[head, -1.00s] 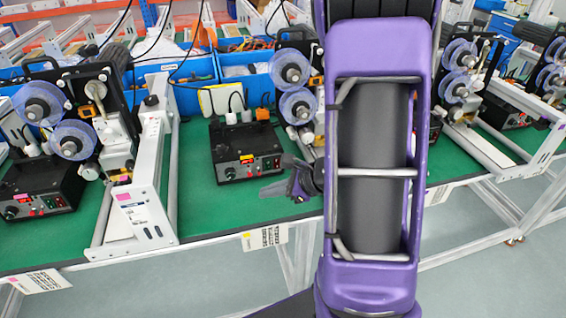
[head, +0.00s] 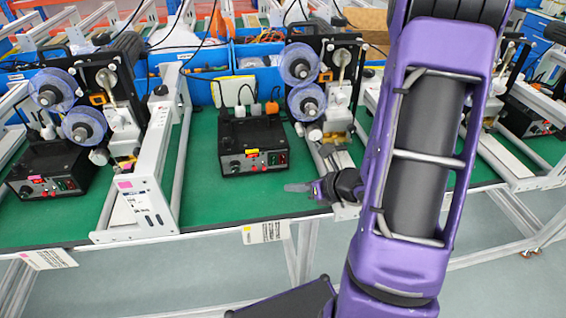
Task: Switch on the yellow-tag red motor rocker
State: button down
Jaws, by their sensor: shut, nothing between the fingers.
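The black control box (head: 250,143) with a yellow tag (head: 253,151) stands on the green bench at the middle in the head view. Its front panel has knobs at the left and a red rocker (head: 272,158) beside a green one (head: 282,158) at the right; their positions are too small to read. My gripper (head: 289,187) is shut and empty, its fingers pointing left. In the picture it is right of and below the box's front panel, apart from it. My purple arm covers part of the bench to the right.
A similar box (head: 45,168) with a pink tag stands at the left. A machine with blue reels (head: 301,64) is behind my gripper. A white frame (head: 150,175) is left of the middle box. Green bench (head: 225,200) is clear before the box.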

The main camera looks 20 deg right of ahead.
jog(key=shift+w+d+f+p, duration=0.1)
jog(key=shift+w+d+f, duration=0.15)
jog(key=shift+w, duration=1.15)
jog(key=shift+w+d+f+p, duration=0.1)
jog(key=shift+w+d+f, duration=0.15)
jog(key=shift+w, duration=1.2)
jog(key=shift+w+d+f+p, duration=0.15)
jog(key=shift+w+d, duration=0.2)
jog(key=shift+w, duration=1.05)
jog(key=shift+w+f, duration=0.1)
jog(key=shift+w, duration=0.3)
jog(key=shift+w+d, duration=0.1)
jog(key=shift+w, duration=0.2)
jog(key=shift+s, duration=0.1)
jog(key=shift+s+b, duration=0.4)
jog(key=shift+s, duration=0.25)
jog(key=shift+s+a+r+b, duration=0.1)
jog(key=shift+s+a+r, duration=0.1)
jog(key=shift+s, duration=0.6)
jog(key=shift+s+a+r+b, duration=0.1)
jog(key=shift+s+a+r, duration=0.1)
jog(key=shift+s, duration=0.65)
jog(key=shift+s+a+r+b, duration=0.1)
jog(key=shift+s+a, duration=0.1)
jog(key=shift+s, duration=0.6)
